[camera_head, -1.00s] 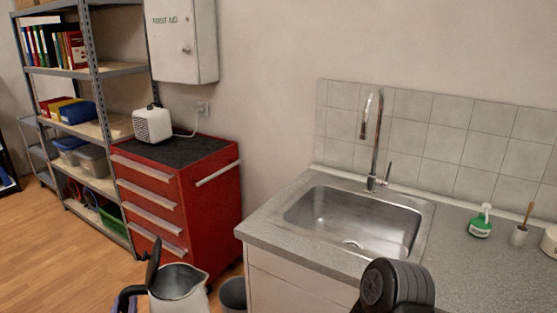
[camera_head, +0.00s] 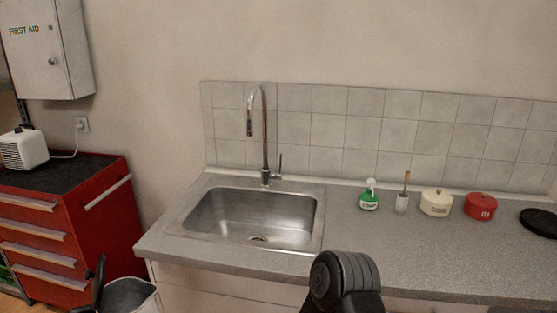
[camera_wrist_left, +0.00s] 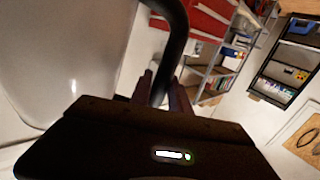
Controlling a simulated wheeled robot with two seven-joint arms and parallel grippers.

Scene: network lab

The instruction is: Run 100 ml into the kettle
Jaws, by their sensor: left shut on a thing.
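The kettle (camera_head: 132,297) shows at the bottom left of the head view, cut off by the frame edge, with its dark lid (camera_head: 98,283) standing open. My left gripper (camera_wrist_left: 163,92) is shut on the kettle's black handle (camera_wrist_left: 172,45) in the left wrist view; the pale kettle body fills the left there. The chrome tap (camera_head: 265,135) stands behind the steel sink (camera_head: 255,215), with a lever (camera_head: 280,163) on its right. The kettle is in front and left of the sink, apart from the tap. No water stream shows. My right gripper is out of view.
The grey counter (camera_head: 420,255) is largely clear right of the sink. A green bottle (camera_head: 369,200), a brush in a holder (camera_head: 402,200), cream and red canisters (camera_head: 481,206) and a black disc stand along the back. A red tool cabinet (camera_head: 85,225) is at left.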

